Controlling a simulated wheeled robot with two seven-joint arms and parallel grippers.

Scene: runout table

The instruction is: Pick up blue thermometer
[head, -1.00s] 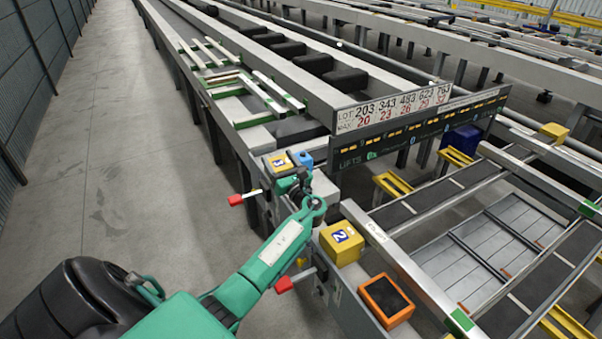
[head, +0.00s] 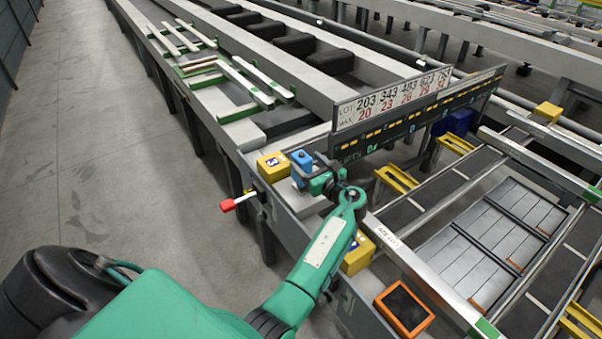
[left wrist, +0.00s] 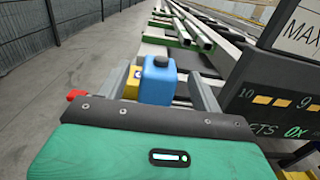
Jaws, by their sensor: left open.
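The blue thermometer (head: 301,160) stands upright on the near end of the grey table, beside a yellow box (head: 273,166). In the left wrist view the blue thermometer (left wrist: 159,80) is a blue block with a small knob on top, and the yellow box (left wrist: 132,82) is just left of it. My left gripper (head: 305,178) is open, with its fingers (left wrist: 165,88) reaching out on either side of the blue thermometer. I cannot tell whether they touch it. My right gripper is not in view.
A sign board (head: 420,112) with numbers stands just right of the gripper. A second yellow box (head: 358,254) is partly behind my left arm. An orange-framed tablet (head: 403,308) lies nearer. A red-tipped lever (head: 238,201) sticks out left. Open floor (head: 110,190) lies left.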

